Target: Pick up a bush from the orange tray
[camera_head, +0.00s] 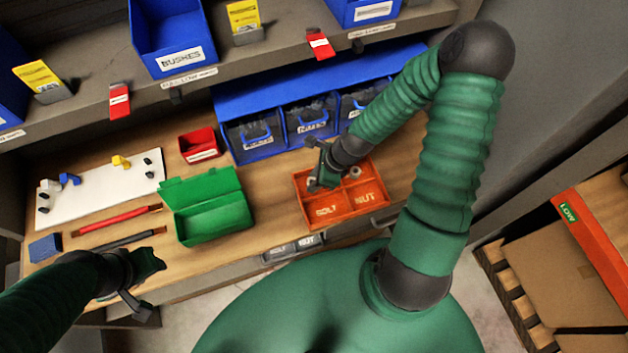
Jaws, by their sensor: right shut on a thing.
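The orange tray (378,212) stands on the wooden bench, with compartments marked BOLT and NUT at its front. My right gripper (316,184) is down at the tray's back left compartment. It is shut on a small grey piece, seemingly a bush, which its fingers mostly hide. Another small grey ring-shaped bush (354,172) lies in the back right part of the tray. My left gripper (150,288) is at the lower left, over the bench's front edge, open and empty, away from the tray.
An open green box (215,215) stands left of the tray, with a small red bin (199,146) behind it. Blue drawers (255,133) line the back. A white board (100,190) and red and black rods lie at left. A shelf (220,75) overhangs the bench.

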